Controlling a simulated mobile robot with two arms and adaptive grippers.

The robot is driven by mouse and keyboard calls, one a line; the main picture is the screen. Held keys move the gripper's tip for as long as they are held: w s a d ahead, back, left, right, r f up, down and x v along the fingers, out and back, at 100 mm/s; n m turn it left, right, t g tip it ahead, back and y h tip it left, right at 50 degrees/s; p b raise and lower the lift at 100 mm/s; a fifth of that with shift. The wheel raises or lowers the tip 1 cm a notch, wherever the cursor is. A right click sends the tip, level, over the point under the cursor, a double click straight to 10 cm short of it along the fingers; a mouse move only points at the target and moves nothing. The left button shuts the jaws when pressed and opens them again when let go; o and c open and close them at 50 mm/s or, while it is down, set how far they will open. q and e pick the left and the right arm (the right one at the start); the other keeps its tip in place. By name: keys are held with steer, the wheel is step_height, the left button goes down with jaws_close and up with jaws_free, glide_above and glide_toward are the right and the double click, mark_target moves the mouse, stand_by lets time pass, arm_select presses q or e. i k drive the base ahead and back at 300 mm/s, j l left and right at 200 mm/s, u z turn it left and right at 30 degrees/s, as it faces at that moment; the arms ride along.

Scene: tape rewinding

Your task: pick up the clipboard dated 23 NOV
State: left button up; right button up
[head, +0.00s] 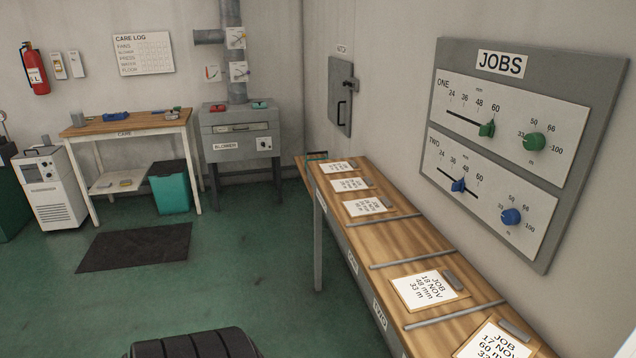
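Several clipboards lie in a row on a long narrow wooden bench (408,240) along the right wall. The nearest clipboard (494,342) reads JOB 17 NOV, 60 mm, and is cut by the bottom edge. The one beyond it (424,288) reads JOB 18 NOV, 48 mm, 33 m. Farther back lie a third clipboard (366,206), a fourth (349,184) and another at the far end (337,167). Their dates are too small to read, so I cannot tell which is dated 23 NOV. Neither of my grippers is in view.
Raised grey bars (398,257) divide the bench top. A JOBS board (520,150) with sliders and knobs hangs above it.

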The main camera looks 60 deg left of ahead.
mark_target(350, 166)
steer(key=j+u, duration=0.2)
steer(key=j, duration=0.15)
steer(key=i+j+u, duration=0.25)
steer(key=j+u, duration=0.2)
steer(key=j, duration=0.25)
steer(key=i+j+u, duration=0.25)
steer(key=i+j, duration=0.2)
steer(key=j, duration=0.2)
steer(key=i+j, duration=0.2)
steer(key=j, duration=0.2)
steer(key=i+j, duration=0.2)
steer(key=j, duration=0.2)
steer(key=i+j+u, duration=0.1)
steer(key=j, duration=0.3)
steer(key=i, duration=0.05)
